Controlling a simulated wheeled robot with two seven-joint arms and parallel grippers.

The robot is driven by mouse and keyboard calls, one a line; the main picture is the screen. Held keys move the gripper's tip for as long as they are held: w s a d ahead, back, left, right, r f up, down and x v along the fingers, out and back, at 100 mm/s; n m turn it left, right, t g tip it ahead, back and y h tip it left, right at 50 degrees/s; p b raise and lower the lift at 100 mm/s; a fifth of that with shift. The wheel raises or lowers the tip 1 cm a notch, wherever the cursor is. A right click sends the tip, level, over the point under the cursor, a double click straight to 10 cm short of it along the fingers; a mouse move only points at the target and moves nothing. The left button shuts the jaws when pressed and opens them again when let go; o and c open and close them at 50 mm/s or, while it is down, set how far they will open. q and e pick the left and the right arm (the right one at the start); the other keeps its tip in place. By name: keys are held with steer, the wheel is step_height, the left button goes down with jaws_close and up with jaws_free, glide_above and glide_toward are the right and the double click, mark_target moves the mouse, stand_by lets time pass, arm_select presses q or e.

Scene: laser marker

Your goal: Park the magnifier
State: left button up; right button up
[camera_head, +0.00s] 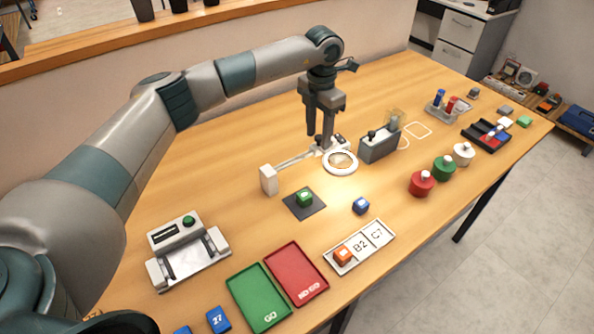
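The magnifier is a white ring lens (341,162) on a jointed arm (293,161) that runs left to a white block-shaped base (268,180). My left gripper (319,141) points down just behind the lens, near the end of the magnifier's arm. Its two fingers look apart, with a gap between them. I cannot tell whether they touch the magnifier. My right gripper is not in view.
A grey box device (380,145) stands close to the right of the lens. Red, green and white round pieces stand at right. Open table lies behind the magnifier.

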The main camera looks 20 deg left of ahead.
arm_select(q)
steer(key=shift+w+d+r+p, duration=0.2)
steer(key=shift+r+p, duration=0.1)
steer(key=shift+p, duration=0.35)
steer(key=shift+d+r+p, duration=0.1)
steer(key=shift+r+p, duration=0.8)
steer(key=shift+r, duration=1.45)
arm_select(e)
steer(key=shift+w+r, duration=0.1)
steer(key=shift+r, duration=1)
